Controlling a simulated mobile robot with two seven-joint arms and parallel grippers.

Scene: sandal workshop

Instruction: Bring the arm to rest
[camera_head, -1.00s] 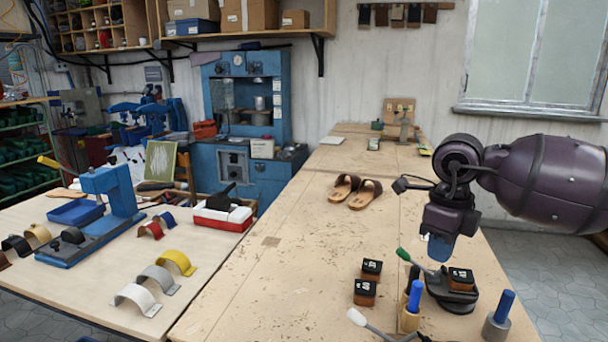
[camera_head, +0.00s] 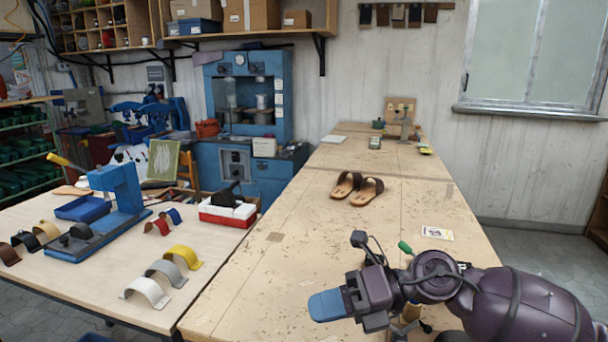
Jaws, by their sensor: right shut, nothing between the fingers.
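My right arm comes in from the lower right, low over the front of the wooden bench (camera_head: 250,285). Its right gripper (camera_head: 327,305) points left, with the blue fingers shut and nothing between them. The gripper is apart from the pair of brown sandals (camera_head: 356,188), which lie farther back on the bench. My left gripper does not show. The arm hides most of the tools at the bench's front right; only a green tip (camera_head: 405,247) sticks out behind it.
A white card (camera_head: 437,233) lies right of the green tip. On the left table stand a blue press (camera_head: 122,200), several coloured strap arches (camera_head: 183,256) and a red and white box (camera_head: 228,213). The bench between sandals and gripper is clear.

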